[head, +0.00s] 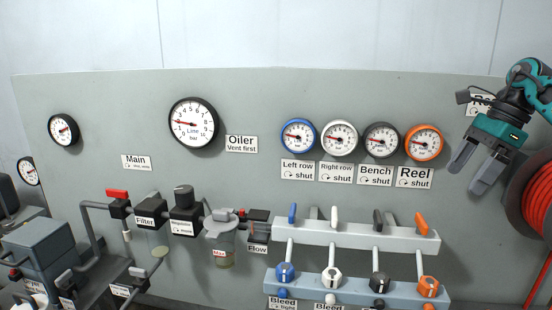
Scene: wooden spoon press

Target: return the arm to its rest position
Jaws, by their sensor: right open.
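My right gripper (478,172) is at the upper right in the head view, in front of the grey panel (300,90). Its two grey fingers point down and left and stand apart, with nothing between them. It is right of the orange-rimmed Reel gauge (425,142) and the Reel label (415,177), apart from both. The teal and black wrist partly covers a white label (482,103) behind it. My left gripper is not in the head view.
A red hose reel (538,195) stands at the right edge, close to my right arm. A valve manifold (340,235) with coloured levers juts out below the gauges. Filter, regulator and oiler (220,228) line the pipe on the left. Grey machinery (38,250) fills the lower left.

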